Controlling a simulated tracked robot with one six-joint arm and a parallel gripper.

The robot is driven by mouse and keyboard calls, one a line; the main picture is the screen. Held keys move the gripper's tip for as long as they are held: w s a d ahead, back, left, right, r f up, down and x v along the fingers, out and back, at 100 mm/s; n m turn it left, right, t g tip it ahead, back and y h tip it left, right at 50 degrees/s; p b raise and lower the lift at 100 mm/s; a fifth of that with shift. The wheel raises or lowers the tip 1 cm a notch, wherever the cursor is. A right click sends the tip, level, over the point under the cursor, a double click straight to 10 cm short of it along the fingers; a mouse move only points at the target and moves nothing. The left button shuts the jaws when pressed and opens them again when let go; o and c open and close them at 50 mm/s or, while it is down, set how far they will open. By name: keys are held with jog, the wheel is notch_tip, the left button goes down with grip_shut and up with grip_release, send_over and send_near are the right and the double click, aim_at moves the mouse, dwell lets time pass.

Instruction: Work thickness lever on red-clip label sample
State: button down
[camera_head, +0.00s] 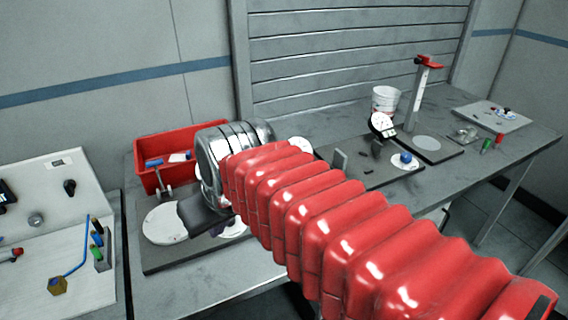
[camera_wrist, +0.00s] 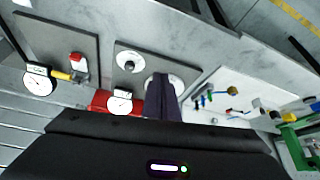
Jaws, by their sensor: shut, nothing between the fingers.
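My gripper (camera_head: 200,214) is shut and empty. In the head view it hangs over the dark base plate with a large white disc (camera_head: 165,224). In the wrist view its dark fingers (camera_wrist: 162,97) cover part of a white disc (camera_wrist: 167,78). A dial gauge (camera_wrist: 119,102) stands beside them, in front of something red. A disc with a purple centre (camera_head: 231,228) lies right of my gripper. I cannot tell which part is the thickness lever or the red-clip sample.
A red bin (camera_head: 178,136) stands behind the plate. A control panel (camera_head: 60,250) is at the left. Farther right are a disc with a blue knob (camera_head: 404,158), a dial (camera_head: 382,125), a tall red-topped stand (camera_head: 420,95) and a white cup (camera_head: 386,98). My arm hides mid-bench.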

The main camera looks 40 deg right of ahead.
jog(key=w+d+r, duration=0.2)
jog(key=d, duration=0.6)
jog(key=w+d+r+m, duration=0.1)
jog(key=w+d+r, duration=0.2)
jog(key=d, duration=0.6)
jog(key=w+d+r+m+h, duration=0.1)
jog(key=w+d+r, duration=0.1)
jog(key=d, duration=0.6)
jog(key=shift+w+d+r, duration=0.15)
jog(key=shift+d+r, duration=0.05)
jog(key=shift+d, duration=0.2)
jog(key=x, duration=1)
jog(key=shift+f, duration=0.25)
jog(key=shift+s+f, duration=0.2)
jog(key=shift+f, duration=0.35)
jog(key=shift+s+f, duration=0.2)
jog(key=shift+f, duration=0.3)
jog(key=shift+s+a+f, duration=0.1)
jog(key=shift+s+f, duration=0.05)
jog(key=shift+f, duration=0.45)
